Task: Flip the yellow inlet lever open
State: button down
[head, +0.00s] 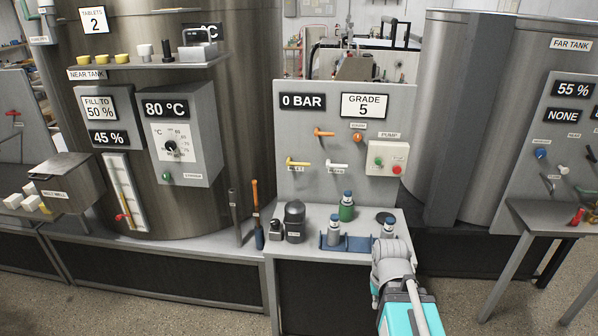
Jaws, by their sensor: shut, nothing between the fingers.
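The yellow inlet lever (298,162) is on the grey panel (290,200) of the middle station, at its lower left, above a small label too blurred to read surely. Its handle lies about level, pointing right. The end of my arm with my gripper (389,246) is at the lower right, over the right front of the station's shelf. It is well below and right of the lever, apart from it. My gripper is shut and empty; its fingers are hard to make out from behind.
An orange lever (324,132) is above the yellow one, and a white lever (337,165) is to its right. A pump box (388,158) is further right.

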aim_at(289, 159)
jog(key=z, duration=0.1)
jog(key=i, duration=1)
jog(key=u, duration=0.1)
